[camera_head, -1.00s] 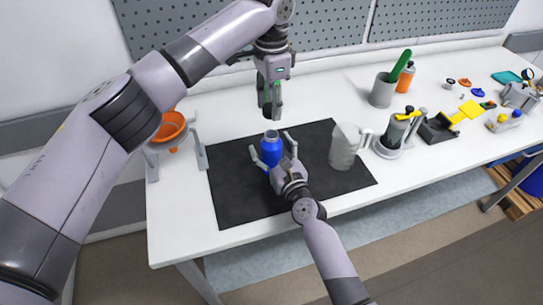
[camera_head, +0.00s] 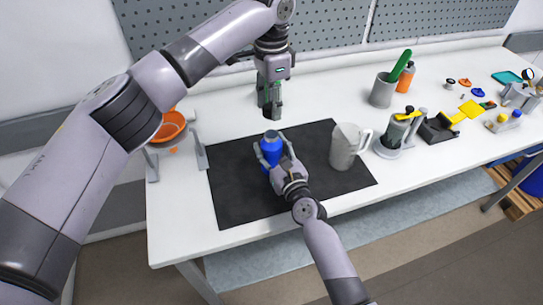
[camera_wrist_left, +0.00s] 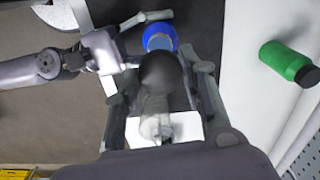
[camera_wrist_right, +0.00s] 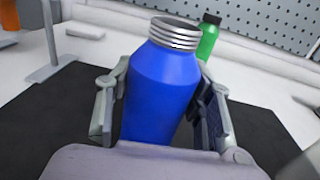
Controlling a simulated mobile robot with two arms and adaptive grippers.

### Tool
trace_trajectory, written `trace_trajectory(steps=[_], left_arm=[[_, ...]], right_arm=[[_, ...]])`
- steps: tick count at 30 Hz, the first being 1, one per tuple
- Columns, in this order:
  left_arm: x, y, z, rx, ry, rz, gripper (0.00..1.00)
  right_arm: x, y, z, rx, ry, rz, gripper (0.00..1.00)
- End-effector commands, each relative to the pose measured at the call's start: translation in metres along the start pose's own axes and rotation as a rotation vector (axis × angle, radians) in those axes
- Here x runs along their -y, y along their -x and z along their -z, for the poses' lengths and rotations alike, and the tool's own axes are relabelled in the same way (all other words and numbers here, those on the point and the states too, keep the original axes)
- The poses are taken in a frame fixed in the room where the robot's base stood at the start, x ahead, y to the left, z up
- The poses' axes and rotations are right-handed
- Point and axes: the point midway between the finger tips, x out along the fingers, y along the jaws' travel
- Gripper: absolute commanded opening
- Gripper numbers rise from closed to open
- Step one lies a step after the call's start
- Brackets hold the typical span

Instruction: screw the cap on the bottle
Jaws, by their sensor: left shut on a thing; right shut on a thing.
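The blue bottle (camera_head: 270,146) stands upright on the black mat; its bare silver threaded neck (camera_wrist_right: 176,31) shows in the right wrist view. My right gripper (camera_head: 270,153) is shut on the bottle's body, one finger on each side. My left gripper (camera_head: 270,110) points down, above and behind the bottle in the head view. It is shut on a dark round cap (camera_wrist_left: 160,72), which shows in the left wrist view and is hardly visible in the head view. The cap is apart from the bottle, whose blue body (camera_wrist_left: 160,36) shows beyond it.
The black mat (camera_head: 235,195) is mostly clear. A grey jug (camera_head: 345,148) stands right of the bottle. A green bottle with a black cap (camera_wrist_left: 287,62) stands behind. An orange funnel (camera_head: 171,126) is at left; a green-handled tool in a grey cup (camera_head: 382,90) is behind right.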

Motion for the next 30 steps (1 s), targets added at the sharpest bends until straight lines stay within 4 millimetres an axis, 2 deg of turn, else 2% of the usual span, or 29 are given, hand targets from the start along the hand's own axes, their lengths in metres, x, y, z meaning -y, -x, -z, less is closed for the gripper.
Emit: trace_trajectory(steps=[7,11,18,21,30], left_arm=[[0.000,0.000,0.000,0.000,0.000,0.000,0.28],[0.000,-0.005,0.000,0.001,0.000,-0.002,0.28],[-0.001,-0.040,-0.001,0.002,0.000,-0.003,0.28],[-0.001,-0.048,-0.001,0.002,0.000,0.000,0.28],[0.000,-0.050,-0.001,0.002,0.000,0.001,0.28]], right_arm=[[0.000,0.000,0.000,0.000,0.000,0.000,0.00],[0.000,0.000,0.000,0.000,0.000,0.000,0.00],[0.000,0.000,0.000,0.000,0.000,0.000,0.00],[0.000,0.000,0.000,0.000,0.000,0.000,0.00],[0.000,0.000,0.000,0.000,0.000,0.000,0.00]])
